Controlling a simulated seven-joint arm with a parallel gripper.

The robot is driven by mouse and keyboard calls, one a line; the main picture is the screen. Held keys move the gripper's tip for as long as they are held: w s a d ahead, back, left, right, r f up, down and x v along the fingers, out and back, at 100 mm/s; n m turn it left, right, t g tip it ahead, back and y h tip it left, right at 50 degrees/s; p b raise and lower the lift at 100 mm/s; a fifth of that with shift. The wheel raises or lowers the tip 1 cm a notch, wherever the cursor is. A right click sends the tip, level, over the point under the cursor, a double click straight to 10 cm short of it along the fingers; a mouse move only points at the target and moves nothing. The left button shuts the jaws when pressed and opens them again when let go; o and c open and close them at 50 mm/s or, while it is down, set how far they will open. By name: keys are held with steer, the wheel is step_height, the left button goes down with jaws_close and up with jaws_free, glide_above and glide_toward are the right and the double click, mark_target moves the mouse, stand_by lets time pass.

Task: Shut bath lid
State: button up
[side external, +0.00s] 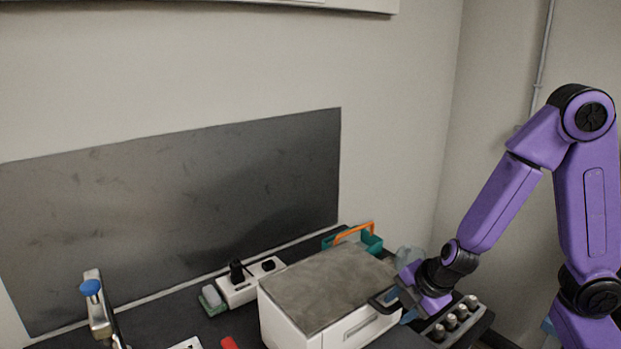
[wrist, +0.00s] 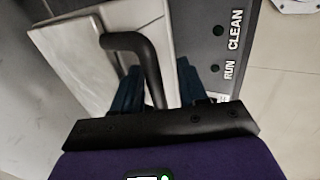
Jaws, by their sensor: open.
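The bath (side external: 289,324) is a white box on the dark bench in the side external view. Its grey metal lid (side external: 325,285) looks flat across the top, with no clear gap. A black bent handle (side external: 383,302) sticks out at the lid's right edge. My gripper (side external: 397,298) is beside that edge, at the handle. In the wrist view the handle (wrist: 134,42) runs between the two blue fingers of my open gripper (wrist: 158,86). The pale lid (wrist: 85,45) lies behind it. I cannot tell whether a finger touches the handle.
A teal caddy with an orange handle (side external: 353,236) and a white power strip (side external: 252,284) stand behind the bath. A tap (side external: 99,305) is at left. A grey panel (wrist: 215,40) reads RUN and CLEAN.

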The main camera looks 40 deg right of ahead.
steer(key=v, duration=0.6)
steer(key=shift+r, duration=0.3)
steer(key=shift+s, duration=0.15)
stand_by(0.5)
steer(key=s+a+r+m+g, duration=0.1)
steer(key=s+r+m+g, duration=0.1)
steer(key=s, duration=0.5)
steer(key=s+r+m+g, duration=0.1)
steer(key=s+m+g, duration=0.2)
steer(key=s, duration=0.5)
steer(key=shift+a+r+g, duration=0.3)
steer(key=shift+a+r, duration=0.1)
